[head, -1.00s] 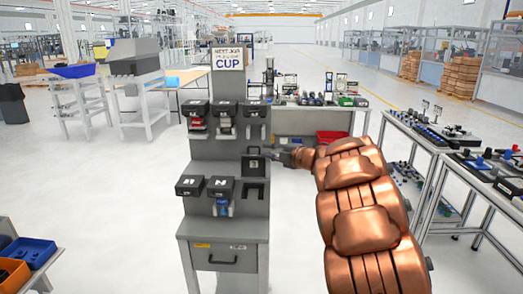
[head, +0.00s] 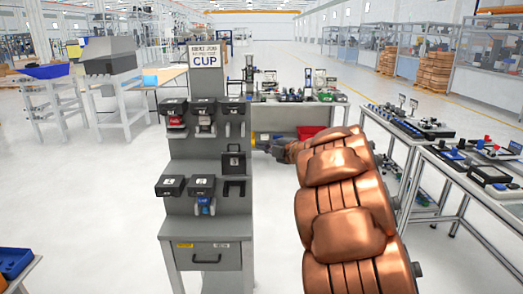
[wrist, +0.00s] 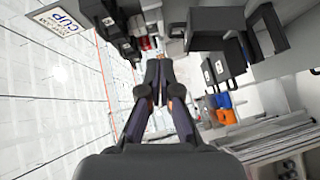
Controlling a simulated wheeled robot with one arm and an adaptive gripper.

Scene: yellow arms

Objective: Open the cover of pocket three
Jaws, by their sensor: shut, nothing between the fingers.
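The grey pocket station (head: 207,225) carries black covers in two rows under a CUP sign. The lower right cover (head: 234,163) stands raised above its black pocket frame (head: 234,188); it also shows as a dark panel in the wrist view (wrist: 220,65). The other two lower covers and the upper row covers (head: 204,106) are down. I cannot read which pocket is numbered three. My gripper (head: 268,145) is shut and empty, just right of the raised cover and apart from it; its shut fingers show in the wrist view (wrist: 157,78).
A workbench (head: 300,118) with a red bin (head: 308,132) stands behind my gripper. Tables (head: 440,160) with parts stand at the right.

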